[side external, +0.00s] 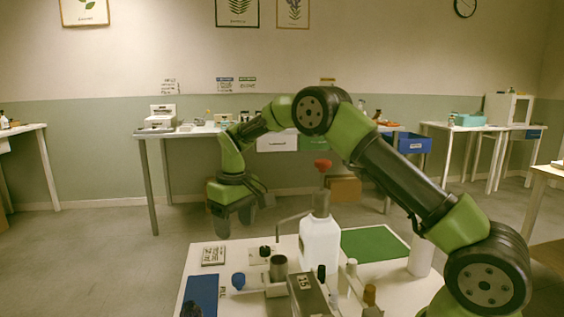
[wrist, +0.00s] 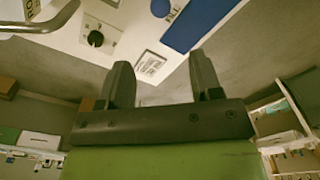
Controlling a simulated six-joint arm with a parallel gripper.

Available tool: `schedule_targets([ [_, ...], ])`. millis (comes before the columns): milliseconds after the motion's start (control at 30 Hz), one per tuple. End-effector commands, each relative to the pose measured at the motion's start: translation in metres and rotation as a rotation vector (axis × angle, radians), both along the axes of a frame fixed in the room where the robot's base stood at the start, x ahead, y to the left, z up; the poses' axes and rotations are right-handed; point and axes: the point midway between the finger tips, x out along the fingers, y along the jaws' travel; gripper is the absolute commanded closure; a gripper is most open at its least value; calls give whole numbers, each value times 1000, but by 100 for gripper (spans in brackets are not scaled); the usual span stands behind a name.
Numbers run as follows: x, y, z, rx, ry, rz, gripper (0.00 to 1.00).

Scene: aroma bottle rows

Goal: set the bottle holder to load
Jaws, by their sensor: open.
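My gripper (side external: 233,220) is open and empty, above the far left edge of the white work table. Its two fingers also show apart in the wrist view (wrist: 163,82), with nothing between them. A black knob (side external: 264,251) stands on a light plate on the table, to the right of and below my gripper. The knob also shows in the wrist view (wrist: 96,38), at upper left, apart from the fingers. A grey metal cup (side external: 278,268), possibly the bottle holder, stands just in front of the knob. I cannot read the knob's setting.
A large white bottle with a red top (side external: 320,245) and a bent spout stands right of the cup. Small bottles (side external: 370,297) stand in front. A printed card (side external: 213,255) lies at the far left.

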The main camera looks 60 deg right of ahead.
Motion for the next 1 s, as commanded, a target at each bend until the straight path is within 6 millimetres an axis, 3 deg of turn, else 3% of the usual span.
schedule_targets([
  [100, -8, 6, 25, 8, -38, -18, 41],
  [500, -47, 24, 95, 45, -155, -82, 41],
  [1000, -118, 45, 151, 106, -297, -160, 41],
])
